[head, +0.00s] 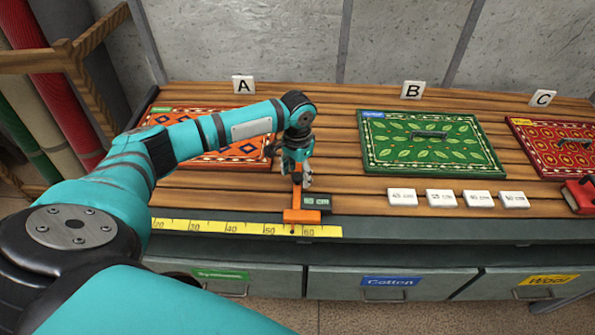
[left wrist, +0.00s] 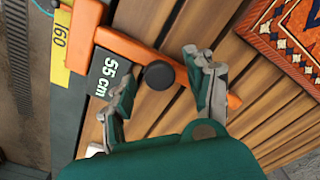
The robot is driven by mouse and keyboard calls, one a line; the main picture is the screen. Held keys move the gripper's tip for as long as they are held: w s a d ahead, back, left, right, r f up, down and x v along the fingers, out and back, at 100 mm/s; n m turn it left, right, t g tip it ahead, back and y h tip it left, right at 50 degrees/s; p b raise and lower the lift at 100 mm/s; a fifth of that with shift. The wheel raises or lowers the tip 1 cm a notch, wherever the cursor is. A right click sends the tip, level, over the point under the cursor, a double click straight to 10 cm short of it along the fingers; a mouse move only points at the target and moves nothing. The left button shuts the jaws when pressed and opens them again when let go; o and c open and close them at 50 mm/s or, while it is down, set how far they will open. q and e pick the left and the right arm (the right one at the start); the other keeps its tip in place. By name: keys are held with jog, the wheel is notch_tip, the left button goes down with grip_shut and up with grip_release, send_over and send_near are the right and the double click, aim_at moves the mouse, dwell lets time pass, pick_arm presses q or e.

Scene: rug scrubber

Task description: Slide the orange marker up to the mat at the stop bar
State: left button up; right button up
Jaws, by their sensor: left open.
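The orange marker (head: 302,216) sits on the yellow ruler at the table's front edge, between the 50 and 60 marks. Its dark display reads 55 cm in the left wrist view (left wrist: 109,76). Its orange bar (left wrist: 135,45) runs back over the planks and carries a black knob (left wrist: 159,75). My left gripper (head: 299,182) is open above the bar, its fingers on either side of the knob; I cannot tell if they touch it. An orange patterned mat (head: 180,118) lies at sign A, partly behind my arm; its corner shows in the wrist view (left wrist: 290,35). I cannot make out a stop bar. My right gripper is out of view.
A green mat (head: 380,163) with a handle lies at B, and a red mat (head: 527,135) at C. Several white number tiles (head: 441,198) lie in front of B. A red object (head: 580,196) is at the right edge. Labelled drawers (head: 330,288) are below.

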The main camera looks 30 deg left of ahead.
pick_arm(q)
jog(key=shift+f, duration=0.1)
jog(key=c, duration=1)
jog(key=shift+o, duration=0.2)
jog(key=shift+s+a+p, duration=0.15)
jog(key=shift+a+p, duration=0.05)
jog(key=shift+p, duration=0.15)
jog(key=s+a+p, duration=0.1)
jog(key=a+p, duration=0.1)
jog(key=a, duration=0.1)
jog(key=s+a+p, duration=0.1)
jog(key=shift+s+a+r+p, duration=0.15)
jog(key=shift+s+r+p, duration=0.05)
jog(key=shift+s+p, duration=0.15)
jog(key=shift+s+a+f, duration=0.1)
jog(key=shift+a, duration=0.1)
jog(key=shift+d, duration=0.1)
jog(key=o, duration=1)
jog(key=shift+c, duration=0.2)
